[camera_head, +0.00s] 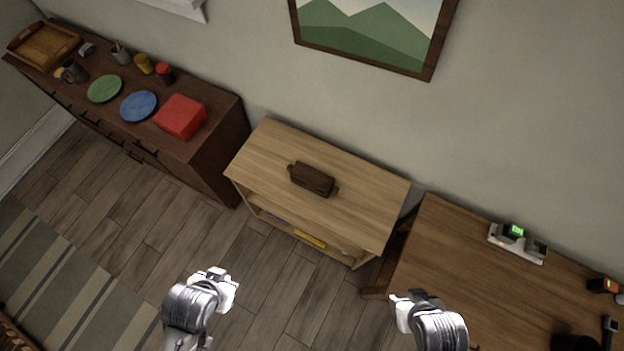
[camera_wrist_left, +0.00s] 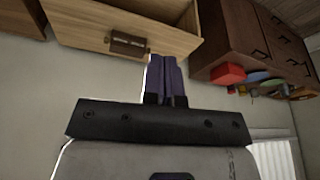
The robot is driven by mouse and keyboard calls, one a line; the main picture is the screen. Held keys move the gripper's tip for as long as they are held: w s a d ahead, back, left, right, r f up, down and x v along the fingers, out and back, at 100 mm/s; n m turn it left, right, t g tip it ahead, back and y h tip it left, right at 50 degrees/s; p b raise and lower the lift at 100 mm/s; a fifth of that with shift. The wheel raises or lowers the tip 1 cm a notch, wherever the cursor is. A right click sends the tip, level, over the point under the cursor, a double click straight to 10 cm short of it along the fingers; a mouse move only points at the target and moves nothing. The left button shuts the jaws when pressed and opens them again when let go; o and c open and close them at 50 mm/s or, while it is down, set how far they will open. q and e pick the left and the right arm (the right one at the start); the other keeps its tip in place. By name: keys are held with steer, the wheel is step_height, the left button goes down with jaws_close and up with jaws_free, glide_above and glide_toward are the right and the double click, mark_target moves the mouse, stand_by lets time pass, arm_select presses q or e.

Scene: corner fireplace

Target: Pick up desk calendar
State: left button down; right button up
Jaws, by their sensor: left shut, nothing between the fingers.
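A dark brown block with small knobs at its ends (camera_head: 313,180) lies on top of the light wooden shelf unit (camera_head: 370,190); it looks like the desk calendar, but no print or dates can be made out. It also shows in the left wrist view (camera_wrist_left: 130,43), beyond my fingers. My left gripper (camera_head: 218,274) is over the floor, in front and left of the shelf unit, well apart from the block. Its fingers (camera_wrist_left: 166,75) are together and empty. My right gripper (camera_head: 405,300) is near the right desk's left edge, apart from the block; its finger opening is unclear.
A dark sideboard (camera_head: 215,140) at left holds a red box (camera_head: 181,116), a blue plate (camera_head: 139,106), a green plate (camera_head: 104,89) and a wooden tray (camera_head: 42,45). The right desk (camera_head: 450,250) holds a device with a green display (camera_head: 516,231). The shelf top around the block is clear.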

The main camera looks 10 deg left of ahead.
arm_select(q)
steer(key=c, duration=1.8)
jaws_free()
steer(key=o, duration=1.8)
steer(key=shift+w, duration=0.1)
